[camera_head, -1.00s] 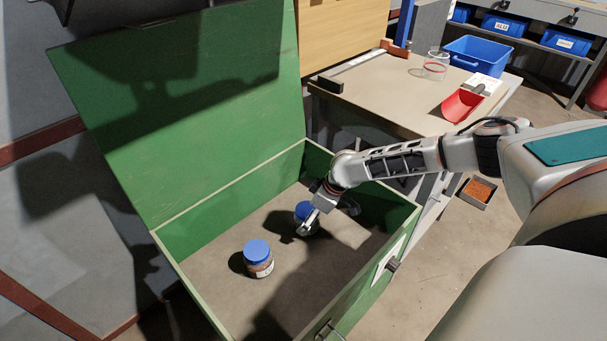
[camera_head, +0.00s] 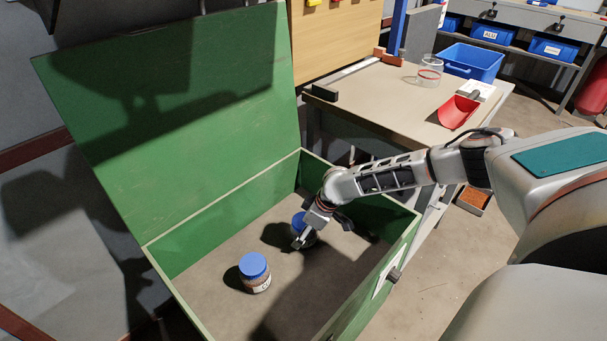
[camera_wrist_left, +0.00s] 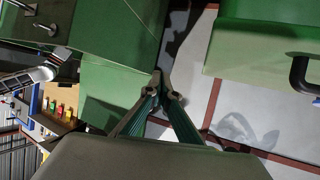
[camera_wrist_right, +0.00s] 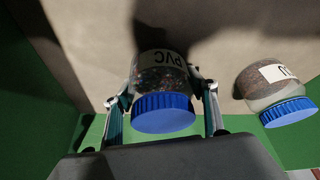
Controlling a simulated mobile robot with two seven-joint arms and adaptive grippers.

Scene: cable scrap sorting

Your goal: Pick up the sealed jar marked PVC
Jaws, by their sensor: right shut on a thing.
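The jar marked PVC (camera_wrist_right: 162,75) has a ribbed blue lid and mixed dark bits inside. My right gripper (camera_wrist_right: 165,100) is shut on it, one finger on each side. In the head view the PVC jar (camera_head: 299,219) is partly hidden by my right gripper (camera_head: 304,238), inside the green chest (camera_head: 195,245). I cannot tell whether it touches the chest floor. My left gripper (camera_wrist_left: 160,88) shows only in the left wrist view, its fingertips together with nothing between them.
A second blue-lidded jar (camera_head: 255,273) stands in the chest, left of the PVC jar in the head view; it also shows in the right wrist view (camera_wrist_right: 275,90). The chest's lid (camera_head: 180,120) is open. A table (camera_head: 390,105) with a red scoop (camera_head: 457,112) stands behind.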

